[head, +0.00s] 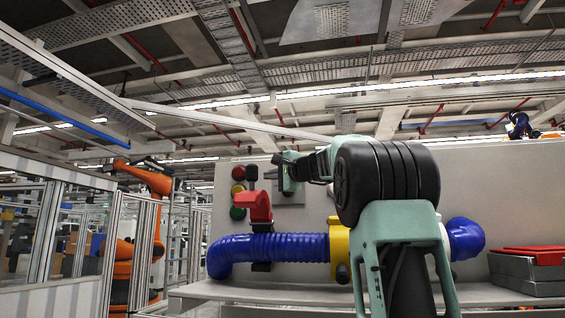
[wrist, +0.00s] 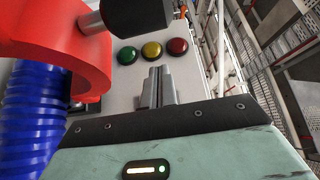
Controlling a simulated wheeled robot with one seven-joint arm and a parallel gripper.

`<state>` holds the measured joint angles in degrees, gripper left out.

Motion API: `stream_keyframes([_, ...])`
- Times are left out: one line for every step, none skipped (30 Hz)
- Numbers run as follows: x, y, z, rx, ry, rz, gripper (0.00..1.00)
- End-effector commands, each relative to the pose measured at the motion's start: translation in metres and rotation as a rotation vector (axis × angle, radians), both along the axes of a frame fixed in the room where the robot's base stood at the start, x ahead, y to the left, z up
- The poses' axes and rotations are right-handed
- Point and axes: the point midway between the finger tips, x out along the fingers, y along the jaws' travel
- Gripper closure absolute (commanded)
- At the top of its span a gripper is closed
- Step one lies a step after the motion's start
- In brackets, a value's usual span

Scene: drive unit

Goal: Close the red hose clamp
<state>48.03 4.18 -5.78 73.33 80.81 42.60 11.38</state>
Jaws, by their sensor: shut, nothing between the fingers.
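The red hose clamp (head: 259,207) stands at the blue hose (head: 285,247), its red part raised above the hose in the head view. In the wrist view the clamp (wrist: 88,62) is a thick curved red piece at upper left, with a grey rod and black knob (wrist: 138,14). The ribbed blue hose (wrist: 30,120) passes below it. My gripper (head: 277,160) is above and right of the clamp in the head view. In the wrist view its fingers (wrist: 158,72) are shut, empty, and apart from the clamp. Whether the clamp's lower part encircles the hose is unclear.
Green, yellow and red round buttons (wrist: 152,49) sit on the panel beyond my fingers. A yellow fitting (head: 340,243) is on the hose, partly behind my arm. An orange robot arm (head: 146,215) is at left.

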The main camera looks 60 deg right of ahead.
Motion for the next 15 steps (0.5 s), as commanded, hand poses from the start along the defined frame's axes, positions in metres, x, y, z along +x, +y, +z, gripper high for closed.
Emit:
stream_keyframes([-0.002, 0.009, 0.004, 0.0, -0.002, 0.002, 1.0])
stream_keyframes([-0.004, 0.014, 0.004, 0.0, -0.002, 0.002, 1.0])
stream_keyframes([-0.004, 0.018, 0.003, 0.002, -0.002, 0.001, 1.0])
stream_keyframes([-0.005, 0.022, 0.002, 0.0, -0.001, 0.001, 1.0])
stream_keyframes([-0.005, 0.025, 0.002, 0.0, -0.001, 0.002, 1.0])
stream_keyframes([-0.005, 0.029, 0.001, 0.001, -0.001, 0.002, 1.0])
stream_keyframes([-0.006, 0.031, 0.001, 0.0, -0.001, 0.001, 1.0])
stream_keyframes([-0.006, 0.033, 0.0, 0.001, -0.001, 0.0, 1.0])
stream_keyframes([-0.006, 0.035, -0.001, 0.001, -0.001, 0.0, 1.0])
stream_keyframes([-0.006, 0.036, -0.002, 0.001, 0.0, 0.001, 1.0])
stream_keyframes([-0.006, 0.038, -0.002, 0.0, 0.0, 0.001, 1.0])
stream_keyframes([-0.007, 0.039, -0.003, -0.001, 0.0, 0.001, 1.0])
stream_keyframes([-0.007, 0.04, -0.003, -0.001, 0.0, 0.001, 1.0])
stream_keyframes([-0.007, 0.04, -0.003, -0.001, 0.0, 0.001, 1.0])
stream_keyframes([-0.007, 0.04, -0.003, -0.002, 0.0, 0.001, 1.0])
